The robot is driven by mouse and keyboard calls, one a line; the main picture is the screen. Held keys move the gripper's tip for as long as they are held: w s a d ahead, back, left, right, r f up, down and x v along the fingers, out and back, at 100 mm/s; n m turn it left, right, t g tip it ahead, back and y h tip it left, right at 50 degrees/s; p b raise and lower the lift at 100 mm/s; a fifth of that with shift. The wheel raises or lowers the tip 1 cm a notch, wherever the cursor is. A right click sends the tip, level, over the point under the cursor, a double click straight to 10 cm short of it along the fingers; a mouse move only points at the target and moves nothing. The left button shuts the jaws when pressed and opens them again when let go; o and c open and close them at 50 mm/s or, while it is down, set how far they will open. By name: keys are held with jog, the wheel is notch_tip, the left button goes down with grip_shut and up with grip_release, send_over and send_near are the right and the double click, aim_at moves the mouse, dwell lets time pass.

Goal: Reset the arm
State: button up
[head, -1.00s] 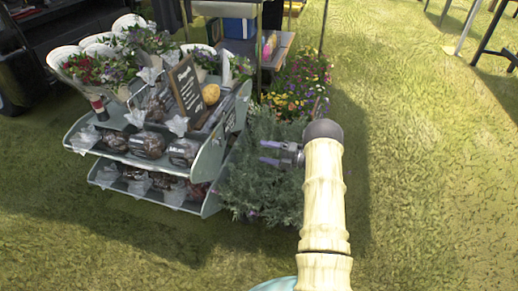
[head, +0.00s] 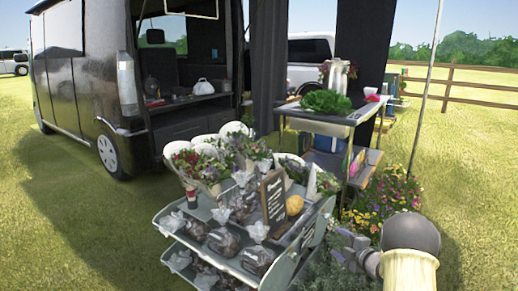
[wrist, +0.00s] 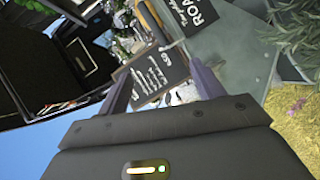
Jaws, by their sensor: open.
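My gripper (head: 347,248) is at the lower right of the head view, to the right of the tiered stand. It is in front of the grey-green shrub (head: 325,270). In the wrist view my gripper (wrist: 158,78) is open, its two dark fingers apart with nothing held between them. Beyond the fingers in that view are a black chalkboard sign (wrist: 150,76) and part of the grey stand (wrist: 240,50). My pale arm covers the lower right of the head view.
The tiered stand (head: 318,222) holds wrapped bouquets (head: 200,165), bagged goods and a chalkboard sign (head: 273,196). Behind it are a table (head: 320,115) and a dark van (head: 75,75). Colourful flowers (head: 385,200) grow by a pole (head: 425,90). Open grass lies left.

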jog(key=s+a+r+m+g+h+p, duration=0.35)
jog(key=s+r+m+h, duration=0.25)
jog(key=s+r+m, duration=0.3)
jog(key=s+a+r+m+g+p, duration=0.2)
jog(key=s+a+m+g, duration=0.15)
jog(key=s, duration=0.55)
jog(key=s+a+r+m+g+p, duration=0.1)
jog(key=s+a+m+g, duration=0.2)
jog(key=s, duration=0.6)
jog(key=s+a+r+m+g+p, duration=0.1)
jog(key=s+a+r+m+p, duration=0.2)
jog(key=s, duration=0.6)
notch_tip(320, 180, up, 36)
jog(key=m+p, duration=0.1)
jog(key=p, duration=3.5)
jog(key=shift+d, duration=0.1)
jog(key=shift+c, duration=0.2)
